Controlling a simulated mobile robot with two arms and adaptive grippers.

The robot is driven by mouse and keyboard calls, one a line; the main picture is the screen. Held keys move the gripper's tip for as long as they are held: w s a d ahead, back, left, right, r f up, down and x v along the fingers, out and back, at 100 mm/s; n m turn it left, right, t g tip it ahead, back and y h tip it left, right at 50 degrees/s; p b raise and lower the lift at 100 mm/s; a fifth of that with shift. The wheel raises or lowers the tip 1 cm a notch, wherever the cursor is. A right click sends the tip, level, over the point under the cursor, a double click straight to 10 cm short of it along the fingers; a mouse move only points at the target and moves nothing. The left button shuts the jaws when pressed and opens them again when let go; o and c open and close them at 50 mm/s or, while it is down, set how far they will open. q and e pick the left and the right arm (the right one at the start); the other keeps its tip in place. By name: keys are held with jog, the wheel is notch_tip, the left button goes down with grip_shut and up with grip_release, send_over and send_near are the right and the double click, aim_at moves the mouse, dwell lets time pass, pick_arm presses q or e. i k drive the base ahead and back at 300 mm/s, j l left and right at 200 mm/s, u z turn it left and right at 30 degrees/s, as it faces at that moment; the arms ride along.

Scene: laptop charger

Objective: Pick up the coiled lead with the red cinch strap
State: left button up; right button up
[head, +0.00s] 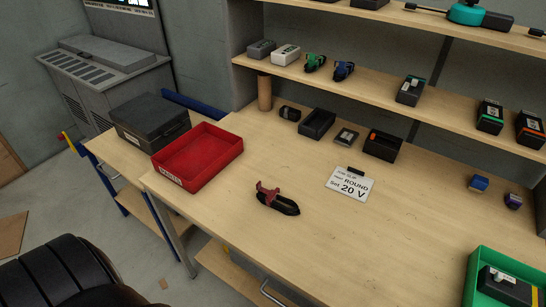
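The coiled lead with the red cinch strap (285,206) lies on the bench top, right of the red tray and left of the white card. It is a small black coil, and the red strap (267,192) sits at its left end. Nothing touches it. Two similar coils, one with a green strap (313,62) and one with a blue strap (343,70), rest on the shelf above. Neither of my grippers shows in the head view.
A red tray (228,152) and a dark case (150,121) stand to the left. Small black bins (317,124) line the back. A green crate (476,270) is at the lower right. The bench around the coil is clear.

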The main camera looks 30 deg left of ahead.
aim_at(279, 207)
jog(key=u, duration=0.95)
